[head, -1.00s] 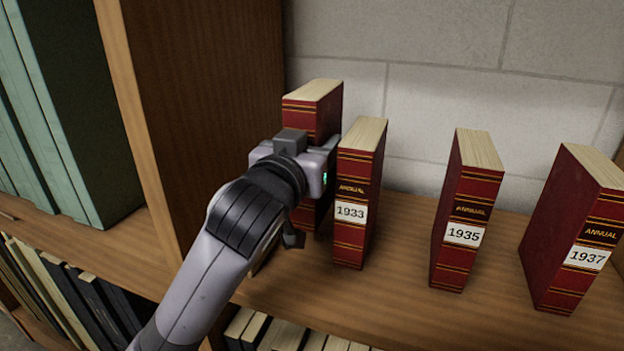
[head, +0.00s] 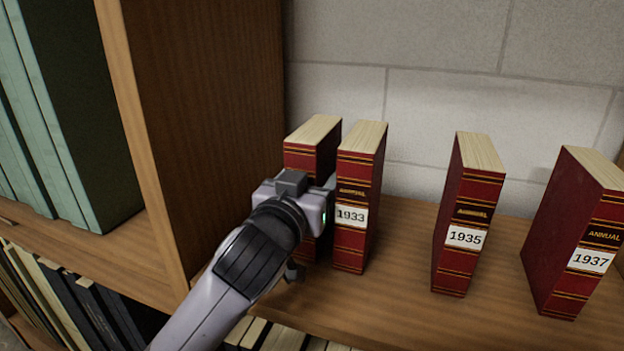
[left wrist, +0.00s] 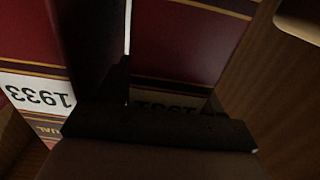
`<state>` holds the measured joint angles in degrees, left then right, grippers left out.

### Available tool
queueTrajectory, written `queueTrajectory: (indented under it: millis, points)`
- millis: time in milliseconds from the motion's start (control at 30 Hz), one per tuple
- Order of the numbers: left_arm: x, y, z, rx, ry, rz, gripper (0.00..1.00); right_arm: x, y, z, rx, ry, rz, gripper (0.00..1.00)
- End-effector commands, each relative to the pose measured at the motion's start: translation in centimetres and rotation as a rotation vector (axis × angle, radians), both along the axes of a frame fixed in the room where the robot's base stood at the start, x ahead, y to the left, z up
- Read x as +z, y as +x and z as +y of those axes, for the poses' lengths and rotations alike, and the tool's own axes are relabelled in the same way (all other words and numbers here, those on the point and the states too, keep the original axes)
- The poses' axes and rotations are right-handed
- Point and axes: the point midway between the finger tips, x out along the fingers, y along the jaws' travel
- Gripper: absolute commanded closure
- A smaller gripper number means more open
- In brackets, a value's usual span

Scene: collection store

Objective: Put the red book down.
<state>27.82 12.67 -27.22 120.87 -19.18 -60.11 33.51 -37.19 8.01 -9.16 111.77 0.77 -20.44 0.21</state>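The red book (head: 313,155) stands upright at the left end of a row of red annuals, close beside the one marked 1933 (head: 359,200). Its top is about level with that neighbour's top. My right gripper is not in view.
The wooden shelf board (head: 400,255) also bears annuals 1935 (head: 464,215) and 1937 (head: 575,235), with gaps between them. A wooden upright panel (head: 205,130) stands left of the held book. Green volumes (head: 60,130) fill the bay beyond it.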

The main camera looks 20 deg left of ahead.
Motion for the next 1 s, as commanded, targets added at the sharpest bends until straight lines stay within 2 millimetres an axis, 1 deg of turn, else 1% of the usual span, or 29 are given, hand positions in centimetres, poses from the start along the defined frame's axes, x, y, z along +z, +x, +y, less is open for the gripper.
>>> queueTrajectory:
  millis: [267,367,467,567,867,900,1000]
  points:
    - [0.3,0.0,0.0,0.0,0.0,-0.001,0.34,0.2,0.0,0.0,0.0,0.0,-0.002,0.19]
    - [0.2,-0.8,0.0,-0.001,-0.001,-0.001,0.34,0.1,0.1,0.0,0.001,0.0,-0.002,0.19]
    - [0.1,-2.0,0.0,-0.002,-0.002,0.0,0.34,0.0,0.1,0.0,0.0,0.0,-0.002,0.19]
    - [0.1,-3.7,0.1,-0.003,-0.003,0.0,0.34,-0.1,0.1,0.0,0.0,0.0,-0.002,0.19]
    - [0.1,-9.5,0.3,-0.003,-0.004,0.0,0.34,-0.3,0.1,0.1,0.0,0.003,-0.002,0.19]
    - [0.5,-9.5,0.3,0.0,-0.001,0.006,0.34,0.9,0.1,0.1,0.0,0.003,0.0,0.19]
    - [0.5,-10.1,0.4,0.003,-0.001,0.006,0.34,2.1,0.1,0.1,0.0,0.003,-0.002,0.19]
